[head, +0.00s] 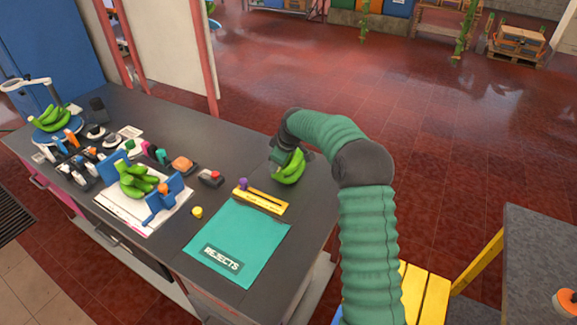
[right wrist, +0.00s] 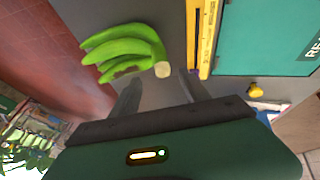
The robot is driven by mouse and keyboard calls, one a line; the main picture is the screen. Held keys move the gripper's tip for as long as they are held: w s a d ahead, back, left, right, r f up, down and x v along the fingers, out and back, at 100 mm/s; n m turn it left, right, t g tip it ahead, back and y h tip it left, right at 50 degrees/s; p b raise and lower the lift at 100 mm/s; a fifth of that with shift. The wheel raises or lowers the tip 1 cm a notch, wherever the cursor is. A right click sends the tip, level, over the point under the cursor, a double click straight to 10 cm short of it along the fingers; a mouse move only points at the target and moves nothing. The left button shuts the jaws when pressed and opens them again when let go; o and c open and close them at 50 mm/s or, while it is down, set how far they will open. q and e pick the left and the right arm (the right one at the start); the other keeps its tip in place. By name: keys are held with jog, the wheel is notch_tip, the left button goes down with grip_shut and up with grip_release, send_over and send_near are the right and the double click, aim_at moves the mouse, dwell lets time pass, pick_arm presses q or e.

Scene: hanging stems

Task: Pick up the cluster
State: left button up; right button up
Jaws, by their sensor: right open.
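A green banana cluster (head: 290,168) lies on the dark counter near its right end in the head view. My right gripper (head: 280,157) is at the cluster and hides part of it. In the right wrist view the cluster (right wrist: 125,50) lies just beyond the open fingers (right wrist: 158,88), with its pale cut crown towards them. The fingers look empty. Other green clusters show in the head view: one on the blue stand (head: 135,180) and one on the scale (head: 50,118) at the far left. My left gripper is not in view.
A teal REJECTS mat (head: 237,240) and a yellow gauge (head: 262,200) lie left of the cluster. A small yellow object (head: 197,212) and a red-grey device (head: 211,177) are nearby. Several bottles and tools crowd the counter's left. The counter edge is close behind the cluster.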

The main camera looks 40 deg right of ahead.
aim_at(276, 177)
jog(key=x, duration=0.2)
jog(key=p+x, duration=0.1)
jog(key=x, duration=0.4)
jog(key=shift+s+d+f, duration=0.25)
jog(key=shift+s, duration=0.15)
jog(key=shift+d+f, duration=0.15)
jog(key=shift+a, duration=0.25)
jog(key=shift+c, duration=0.5)
jog(key=shift+a+r, duration=0.2)
jog(key=shift+a, duration=0.1)
jog(key=c, duration=0.9)
jog(key=shift+s+d, duration=0.1)
jog(key=shift+d, duration=0.1)
grip_shut()
jog(key=shift+r, duration=0.1)
